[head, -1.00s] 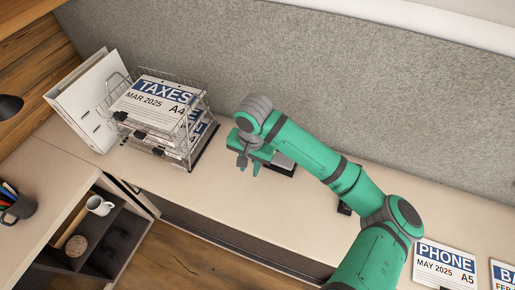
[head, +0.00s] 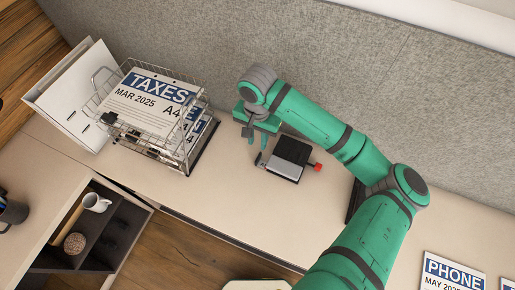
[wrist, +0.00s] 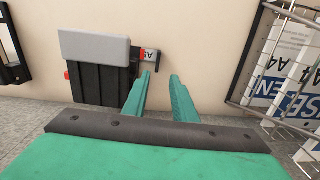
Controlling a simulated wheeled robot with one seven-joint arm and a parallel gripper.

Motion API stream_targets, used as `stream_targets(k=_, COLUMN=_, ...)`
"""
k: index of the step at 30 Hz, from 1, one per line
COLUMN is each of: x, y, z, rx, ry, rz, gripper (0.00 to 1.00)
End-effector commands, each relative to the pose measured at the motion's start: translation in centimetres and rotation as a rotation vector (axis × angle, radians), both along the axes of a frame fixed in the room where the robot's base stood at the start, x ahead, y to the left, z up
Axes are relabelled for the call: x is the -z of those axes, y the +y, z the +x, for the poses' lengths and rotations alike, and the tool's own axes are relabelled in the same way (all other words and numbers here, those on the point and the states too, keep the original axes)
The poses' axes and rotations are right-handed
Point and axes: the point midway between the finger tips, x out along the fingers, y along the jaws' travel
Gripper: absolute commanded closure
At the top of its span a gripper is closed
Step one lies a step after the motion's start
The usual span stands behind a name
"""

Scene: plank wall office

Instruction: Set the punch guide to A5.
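The hole punch (head: 290,157) stands on the desk under my arm, with a black body and a grey lever. In the wrist view the punch (wrist: 100,80) is left of my fingers. In the head view the guide end (head: 261,160) is at the punch's left. My gripper (head: 254,138) is open and empty, a little left of and behind the punch. In the wrist view my gripper's fingers (wrist: 162,78) are parted, apart from the guide.
A wire tray rack (head: 100,105) with TAXES A4 papers stands left of my gripper. A PHONE paper (head: 452,272) lies at the lower right. A black item (head: 353,200) stands right of the punch. Bare desk (head: 230,185) lies in front.

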Motion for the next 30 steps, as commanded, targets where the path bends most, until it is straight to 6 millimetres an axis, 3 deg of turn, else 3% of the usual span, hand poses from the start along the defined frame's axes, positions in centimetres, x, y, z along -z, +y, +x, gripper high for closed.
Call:
stream_targets(k=15, x=8.3, y=-0.1, z=-0.1, rx=0.001, ry=0.002, rz=-0.001, gripper=0.75)
stream_targets(k=21, x=9.5, y=0.0, z=0.0, rx=0.0, ry=0.001, rz=-0.002, gripper=0.75)
stream_targets(k=30, x=9.7, y=0.0, z=0.0, rx=0.0, ry=0.0, rz=-0.001, gripper=0.77)
